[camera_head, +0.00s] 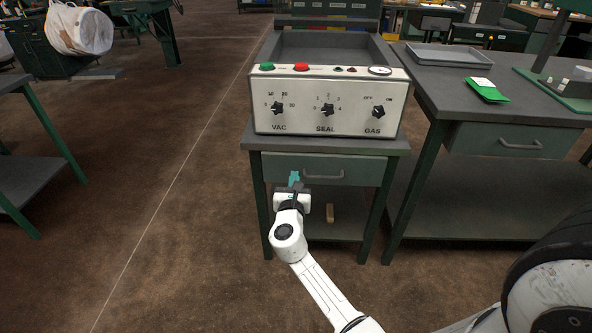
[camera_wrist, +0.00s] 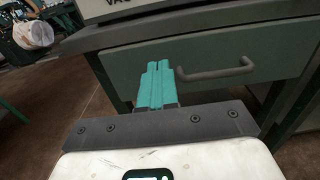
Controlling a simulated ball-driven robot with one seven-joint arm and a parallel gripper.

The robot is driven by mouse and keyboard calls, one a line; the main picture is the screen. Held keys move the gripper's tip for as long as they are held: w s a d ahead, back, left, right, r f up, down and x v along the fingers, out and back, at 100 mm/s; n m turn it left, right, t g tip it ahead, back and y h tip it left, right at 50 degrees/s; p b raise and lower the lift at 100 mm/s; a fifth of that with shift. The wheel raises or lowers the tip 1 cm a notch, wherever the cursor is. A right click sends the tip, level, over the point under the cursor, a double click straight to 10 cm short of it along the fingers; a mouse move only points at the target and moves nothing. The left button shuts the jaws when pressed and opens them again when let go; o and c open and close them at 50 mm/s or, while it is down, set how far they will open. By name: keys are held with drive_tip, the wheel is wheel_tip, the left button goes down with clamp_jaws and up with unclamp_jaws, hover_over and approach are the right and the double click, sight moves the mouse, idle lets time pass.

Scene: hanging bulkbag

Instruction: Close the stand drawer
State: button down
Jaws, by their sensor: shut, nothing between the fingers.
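The stand drawer (camera_head: 345,171) is a green-grey front with a dark bar handle (camera_head: 323,174), under the top of the stand that carries the control box. In the head view its front sits about level with the stand's legs; I cannot tell how far out it is. My gripper (camera_head: 294,178) is in front of the drawer's left part, left of the handle, with its teal fingers together and empty. In the wrist view the fingers (camera_wrist: 157,84) point at the drawer front (camera_wrist: 215,65), left of the handle (camera_wrist: 215,73). I cannot tell whether they touch it.
The control box (camera_head: 328,102) with VAC, SEAL and GAS knobs stands on top. A small wooden piece (camera_head: 330,213) is on the stand's lower shelf. A workbench with a tray (camera_head: 449,56) and its own drawer (camera_head: 512,141) is at right.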

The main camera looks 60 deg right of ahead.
drive_tip(key=v, duration=0.6)
drive_tip(key=b, duration=0.4)
approach(338, 154)
drive_tip(key=x, duration=0.4)
drive_tip(key=shift+s+d+f, duration=0.15)
drive_tip(key=shift+d+f, duration=0.05)
drive_tip(key=shift+d, duration=0.2)
drive_tip(key=shift+w+d, duration=0.25)
drive_tip(key=shift+d, duration=0.3)
drive_tip(key=shift+b+x, duration=0.3)
drive_tip(key=shift+x, duration=0.5)
drive_tip(key=shift+w+r, duration=0.2)
